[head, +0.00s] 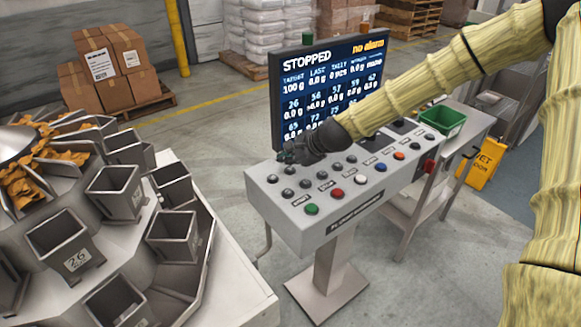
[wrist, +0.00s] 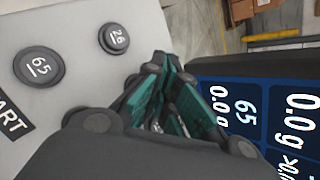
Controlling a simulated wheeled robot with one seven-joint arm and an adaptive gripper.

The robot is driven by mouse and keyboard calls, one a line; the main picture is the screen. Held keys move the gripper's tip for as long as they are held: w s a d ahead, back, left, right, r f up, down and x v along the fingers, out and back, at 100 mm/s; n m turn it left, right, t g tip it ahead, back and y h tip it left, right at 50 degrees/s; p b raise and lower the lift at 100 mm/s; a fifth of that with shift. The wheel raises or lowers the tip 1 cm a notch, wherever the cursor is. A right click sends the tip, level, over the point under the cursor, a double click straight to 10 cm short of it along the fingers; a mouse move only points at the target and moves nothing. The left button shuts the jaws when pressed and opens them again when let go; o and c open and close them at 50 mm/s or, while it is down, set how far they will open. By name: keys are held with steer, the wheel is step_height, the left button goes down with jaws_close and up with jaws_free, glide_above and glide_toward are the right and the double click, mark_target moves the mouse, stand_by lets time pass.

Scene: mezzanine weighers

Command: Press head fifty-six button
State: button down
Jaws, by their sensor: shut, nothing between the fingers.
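The grey control console (head: 345,215) stands in the middle of the head view, with two rows of dark round buttons along its top. Their numbers are too small to read there. In the wrist view I read a button marked 65 (wrist: 38,68) and one marked 26 (wrist: 115,38). No button marked 56 is legible in either view; my gripper covers part of the panel. My gripper (head: 287,156) is over the console's back left, near the screen's lower edge. In the wrist view its teal-padded fingers (wrist: 160,85) are shut and empty, beside the 26 button. Contact cannot be told.
The screen (head: 325,85) behind the buttons reads "STOPPED" and "no alarm". Coloured buttons, including green (head: 311,209) and red (head: 337,194), line the front. The weigher with hoppers (head: 120,190) stands left. A green bin (head: 442,119) is on the right.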

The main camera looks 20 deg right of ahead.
mark_target(288, 170)
steer(key=shift+r+p, duration=1.9)
steer(key=shift+r, duration=0.55)
